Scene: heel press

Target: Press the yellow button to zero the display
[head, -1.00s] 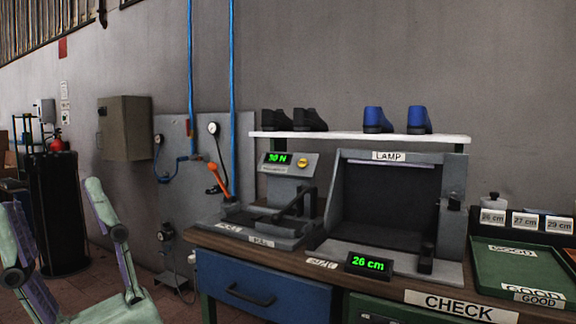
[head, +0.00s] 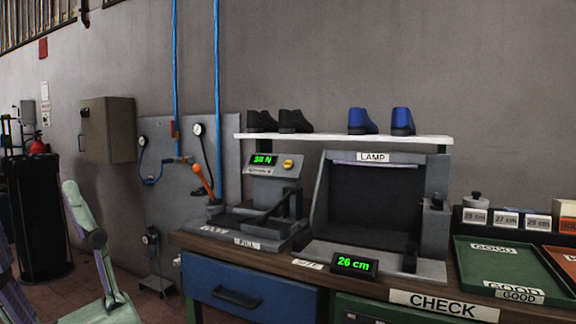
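The yellow button (head: 289,164) sits on the upper right of the grey control panel on the pull tester (head: 270,187), at the back left of the workbench. The green display (head: 263,160) beside the button is lit; it seems to read about 30 N, a little blurred. My arm's pale green and purple links (head: 92,245) show at the lower left, well apart from the tester. My gripper is out of the picture.
An orange-handled lever (head: 203,182) stands left of the tester. The lamp box (head: 375,205) stands to its right, with a 26 cm display (head: 354,264) in front. A shelf (head: 340,138) with shoes runs above. Green tray (head: 505,268) lies right.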

